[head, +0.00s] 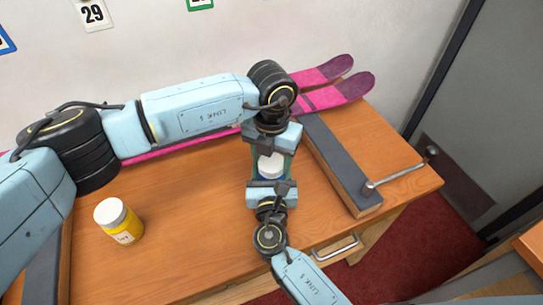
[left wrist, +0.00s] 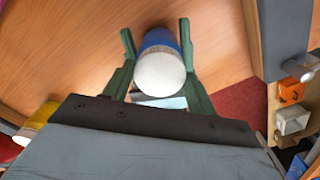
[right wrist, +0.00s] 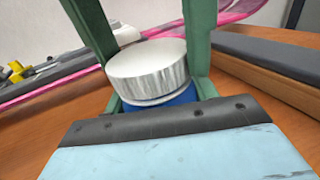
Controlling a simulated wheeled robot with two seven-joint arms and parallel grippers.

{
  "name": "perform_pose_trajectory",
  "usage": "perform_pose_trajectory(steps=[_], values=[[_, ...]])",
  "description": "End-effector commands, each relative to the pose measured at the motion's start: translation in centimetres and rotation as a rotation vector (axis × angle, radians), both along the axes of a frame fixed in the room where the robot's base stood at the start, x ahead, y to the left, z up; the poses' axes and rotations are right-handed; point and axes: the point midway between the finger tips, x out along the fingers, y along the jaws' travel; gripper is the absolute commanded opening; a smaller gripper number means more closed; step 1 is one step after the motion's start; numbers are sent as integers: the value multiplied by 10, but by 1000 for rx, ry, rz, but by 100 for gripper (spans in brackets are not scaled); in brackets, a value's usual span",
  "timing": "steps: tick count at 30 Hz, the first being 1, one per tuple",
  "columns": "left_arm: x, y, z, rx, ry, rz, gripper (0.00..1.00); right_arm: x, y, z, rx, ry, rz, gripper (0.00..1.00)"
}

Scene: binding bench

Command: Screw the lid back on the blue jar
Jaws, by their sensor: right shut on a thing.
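The blue jar (right wrist: 178,98) stands upright with a white-topped, silver-sided lid (right wrist: 150,68) resting on its mouth. A thin pale rim shows beneath the lid; I cannot tell how tightly it sits. My right gripper (head: 270,184) is shut on the blue jar, low from the near side, a finger on each side. My left gripper (head: 273,150) reaches in from the far side, its fingers apart on either side of the jar and lid. In the left wrist view the lid (left wrist: 160,74) lies between these open fingers, with a gap showing at the left.
A yellow jar with a white lid (head: 119,222) stands at the left of the wooden bench (head: 190,225). Pink skis (head: 335,92) lie along the back. A dark-topped bar (head: 335,160) with a metal handle (head: 400,176) is at the right. The bench between is clear.

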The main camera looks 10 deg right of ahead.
Motion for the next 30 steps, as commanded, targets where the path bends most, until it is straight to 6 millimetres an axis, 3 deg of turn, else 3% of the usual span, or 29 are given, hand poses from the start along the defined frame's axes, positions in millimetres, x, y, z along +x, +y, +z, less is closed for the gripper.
perform_pose_trajectory(steps=[1,4,14,25,30], values=[[0,0,0,0,0,0,41,0,0,0,0,0,0,0],[0,0,0,0,0,0,28,0,0,0,0,0,0,0],[0,0,1,0,-1,-39,27,0,0,0,0,0,0,0],[1,0,0,2,-2,-645,27,0,0,0,0,0,0,0],[0,0,0,-1,-1,-697,27,0,0,0,0,0,0,0]])
